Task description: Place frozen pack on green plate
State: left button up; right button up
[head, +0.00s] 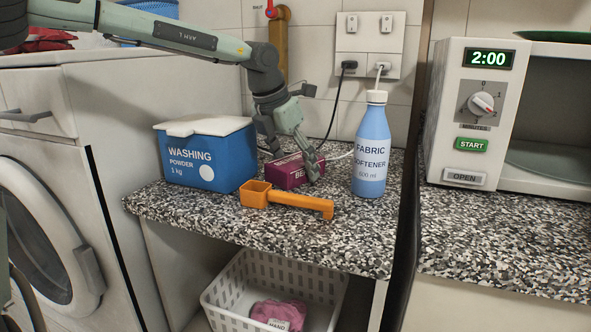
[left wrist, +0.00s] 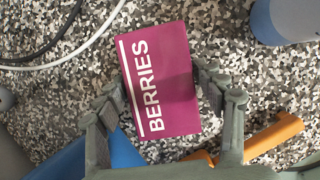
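The frozen pack (head: 288,172) is a maroon box lettered BERRIES, lying on the speckled counter between the washing powder box and the softener bottle. It also fills the middle of the left wrist view (left wrist: 165,80). My left gripper (head: 295,162) is down over the pack, open, with one finger on each side of it. In the left wrist view the fingers (left wrist: 160,95) stand close to the pack's sides; I cannot tell whether they touch. The green plate (head: 555,37) lies on top of the microwave at the upper right. My right gripper is not in view.
A blue washing powder box (head: 207,155) stands left of the pack, and a blue fabric softener bottle (head: 371,150) stands right. An orange scoop (head: 285,200) lies in front. Cables hang behind. The microwave (head: 470,115) stands open on the right counter. A white basket (head: 235,310) sits below.

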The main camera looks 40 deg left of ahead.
pick_arm(q)
jog(key=shift+r, duration=0.1)
jog(key=c, duration=1.1)
